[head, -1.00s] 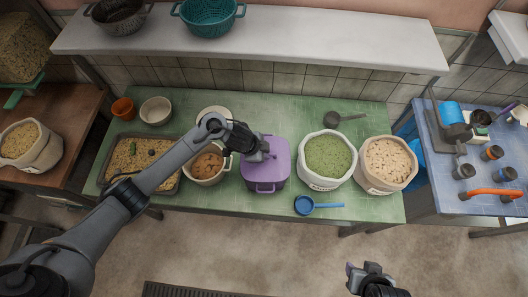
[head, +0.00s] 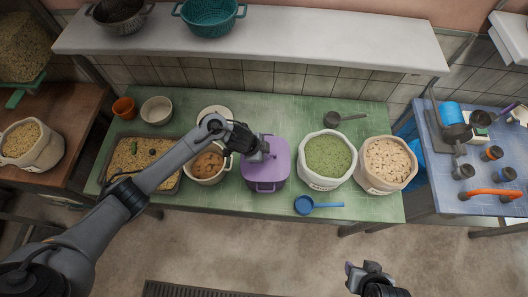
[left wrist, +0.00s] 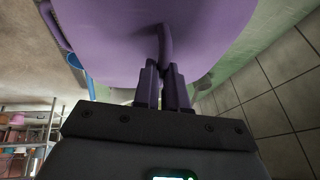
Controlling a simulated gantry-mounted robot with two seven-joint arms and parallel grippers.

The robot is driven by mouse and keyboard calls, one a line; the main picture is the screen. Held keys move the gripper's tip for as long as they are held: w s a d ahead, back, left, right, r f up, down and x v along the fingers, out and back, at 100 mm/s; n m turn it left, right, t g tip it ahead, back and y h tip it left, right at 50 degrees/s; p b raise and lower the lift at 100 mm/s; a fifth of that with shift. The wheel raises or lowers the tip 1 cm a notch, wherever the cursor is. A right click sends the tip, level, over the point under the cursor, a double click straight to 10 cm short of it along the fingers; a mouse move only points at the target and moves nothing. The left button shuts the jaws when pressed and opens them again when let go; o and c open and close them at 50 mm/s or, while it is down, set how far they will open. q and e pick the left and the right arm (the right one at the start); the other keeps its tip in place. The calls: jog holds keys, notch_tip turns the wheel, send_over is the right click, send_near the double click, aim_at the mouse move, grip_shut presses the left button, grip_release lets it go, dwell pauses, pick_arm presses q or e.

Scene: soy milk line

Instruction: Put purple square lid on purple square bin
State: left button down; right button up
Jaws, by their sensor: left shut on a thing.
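The purple square lid (head: 277,146) is on top of the purple square bin (head: 266,187) on the green table. It looks lined up with the bin; whether it is fully seated I cannot tell. My left gripper (head: 267,156) is over the lid. In the left wrist view, my left gripper's fingers (left wrist: 163,85) are shut on the lid's handle (left wrist: 166,43), with the purple lid (left wrist: 110,45) filling the top of that view. My right gripper (head: 361,273) is at the bottom edge, away from the table; its jaw state is unclear.
A pot (head: 207,164) stands close left of the bin, and a sack of green grains (head: 327,158) close right. A blue ladle (head: 305,205) lies in front on the green table (head: 240,203). A shelf (head: 300,38) runs above the back.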

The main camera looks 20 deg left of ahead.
pick_arm(q)
jog(key=shift+f, duration=0.45)
jog(key=c, duration=1.1)
grip_release()
jog(key=shift+s+a+r, duration=0.15)
jog(key=shift+r, duration=0.35)
jog(key=p+v, duration=0.1)
jog(key=v, duration=0.8)
jog(key=shift+r+p, duration=0.4)
jog(key=shift+s+a, duration=0.1)
